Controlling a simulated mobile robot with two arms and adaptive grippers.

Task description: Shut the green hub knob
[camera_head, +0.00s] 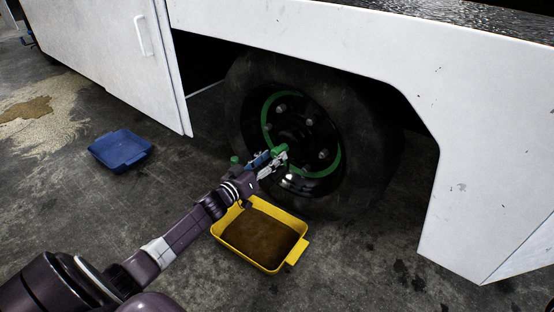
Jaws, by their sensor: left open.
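The green hub knob (280,149) is a small green piece near the middle of the wheel (340,185), inside a green ring on the rim. My left gripper (273,160) reaches in from the lower left, with its open fingers right at the knob and partly covering it. I cannot tell whether the fingers touch the knob or how far it is turned. My right gripper is not in view.
A yellow tray (298,252) with brown liquid stands on the floor below the wheel. A blue tray (121,165) lies to the left. The white vehicle body (470,130) overhangs the wheel. A small green object (234,160) shows behind my gripper. The floor has stains.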

